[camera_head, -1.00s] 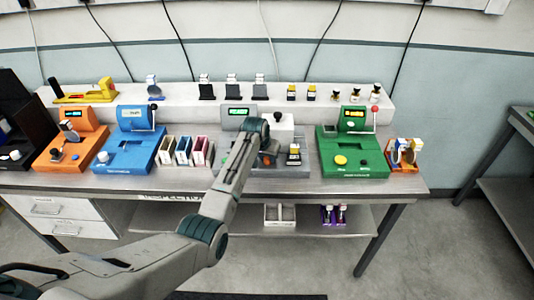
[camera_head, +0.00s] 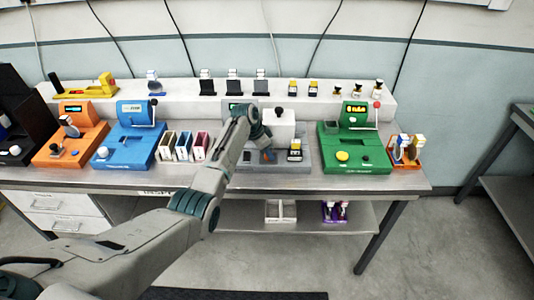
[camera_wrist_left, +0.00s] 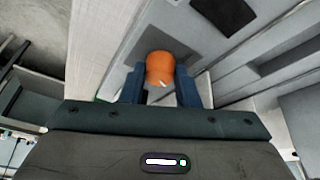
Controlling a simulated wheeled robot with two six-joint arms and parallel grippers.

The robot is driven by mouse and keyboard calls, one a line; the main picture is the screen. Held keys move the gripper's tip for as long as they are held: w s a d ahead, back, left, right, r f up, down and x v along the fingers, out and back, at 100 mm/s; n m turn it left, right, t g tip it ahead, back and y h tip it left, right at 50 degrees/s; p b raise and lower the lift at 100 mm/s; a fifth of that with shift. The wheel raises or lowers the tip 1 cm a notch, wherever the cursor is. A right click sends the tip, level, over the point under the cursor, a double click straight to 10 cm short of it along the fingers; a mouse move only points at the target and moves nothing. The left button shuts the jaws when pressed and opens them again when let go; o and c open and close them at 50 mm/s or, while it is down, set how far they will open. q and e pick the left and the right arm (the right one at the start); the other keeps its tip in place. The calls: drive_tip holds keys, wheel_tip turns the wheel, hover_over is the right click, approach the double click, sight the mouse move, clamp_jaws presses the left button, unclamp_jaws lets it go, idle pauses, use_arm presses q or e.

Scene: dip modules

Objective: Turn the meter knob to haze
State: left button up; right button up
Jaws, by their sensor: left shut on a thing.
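The grey meter (camera_head: 302,158) stands in the middle of the bench, with a small green display (camera_head: 234,105) at its back, partly hidden by my arm. My left gripper (camera_head: 267,155) is at the front of the meter. In the left wrist view its two blue fingers (camera_wrist_left: 159,88) are shut on the orange knob (camera_wrist_left: 160,68), one on each side. A small light mark shows on the knob's lower edge. The writing around the knob and on the display cannot be read. My right gripper is not in view.
An orange device (camera_head: 88,138) and a blue device (camera_head: 120,150) stand to the left, with narrow boxes (camera_head: 184,148) beside the meter. A green device (camera_head: 345,163) stands to the right. A black-and-yellow module (camera_head: 295,150) sits on the meter's right side. A raised shelf (camera_head: 180,90) runs behind.

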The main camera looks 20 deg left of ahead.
use_arm(q)
drive_tip(key=shift+m, duration=0.3)
drive_tip(key=o, duration=1)
drive_tip(key=shift+b+v, duration=1.7)
drive_tip(key=shift+v, duration=3.7)
drive_tip(key=shift+w+a, duration=0.15)
drive_tip(key=shift+w, duration=0.1)
drive_tip(key=shift+c, duration=0.2)
